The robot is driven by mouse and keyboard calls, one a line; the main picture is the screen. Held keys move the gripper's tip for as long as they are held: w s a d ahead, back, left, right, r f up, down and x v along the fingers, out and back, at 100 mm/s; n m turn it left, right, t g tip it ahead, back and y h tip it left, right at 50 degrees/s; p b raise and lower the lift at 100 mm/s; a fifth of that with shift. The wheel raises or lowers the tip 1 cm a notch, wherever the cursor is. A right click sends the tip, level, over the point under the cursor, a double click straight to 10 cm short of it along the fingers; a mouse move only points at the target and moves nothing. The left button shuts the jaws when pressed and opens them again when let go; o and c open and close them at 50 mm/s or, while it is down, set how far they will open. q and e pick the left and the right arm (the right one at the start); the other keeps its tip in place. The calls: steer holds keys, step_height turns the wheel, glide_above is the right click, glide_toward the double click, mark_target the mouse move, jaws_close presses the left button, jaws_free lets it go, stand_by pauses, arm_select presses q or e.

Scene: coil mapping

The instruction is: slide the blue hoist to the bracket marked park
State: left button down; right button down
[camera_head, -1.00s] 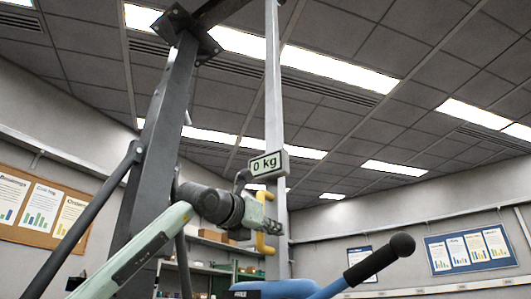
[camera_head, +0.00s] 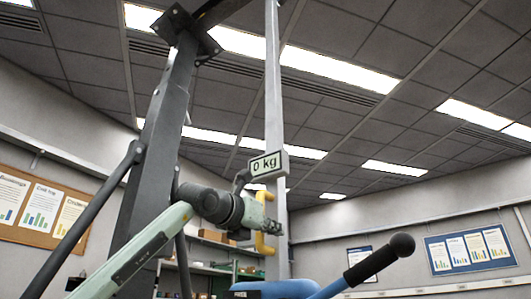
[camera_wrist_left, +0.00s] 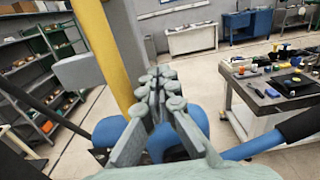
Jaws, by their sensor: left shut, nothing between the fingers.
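The blue hoist (camera_head: 275,290) shows at the bottom of the head view, cut off by the frame edge. A blue lever with a black grip (camera_head: 372,259) slopes up to the right from it. My left gripper (camera_head: 279,228) is shut and empty, just above the blue body and at the upright yellow handle (camera_head: 263,243). In the left wrist view its closed fingers (camera_wrist_left: 160,88) lie beside the yellow bar (camera_wrist_left: 108,50), with blue rounded parts (camera_wrist_left: 190,125) behind them. I cannot tell whether they touch the bar. No bracket marked park shows. My right gripper is not in view.
A grey vertical rail (camera_head: 273,90) carries a display reading 0 kg (camera_head: 268,164). A dark slanted frame post (camera_head: 160,150) with braces stands left of it. In the left wrist view a workbench (camera_wrist_left: 265,95) stands right and shelves (camera_wrist_left: 45,75) left, with open floor between.

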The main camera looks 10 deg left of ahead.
arm_select(q)
steer(key=shift+w+a+p, duration=0.3)
steer(key=shift+w+a, duration=0.05)
steer(key=shift+a, duration=0.5)
steer(key=shift+w+a+p, duration=0.25)
steer(key=shift+w+a, duration=0.15)
steer(key=shift+a, duration=0.45)
steer(key=shift+w+a+p, duration=0.3)
steer(key=shift+w+a, duration=0.05)
steer(key=shift+a, duration=0.5)
steer(key=w+a, duration=0.3)
steer(key=a, duration=0.5)
steer(key=shift+w, duration=0.1)
steer(key=w+a, duration=0.5)
steer(key=a, duration=0.7)
steer(key=shift+a, duration=0.4)
steer(key=shift+w, duration=0.1)
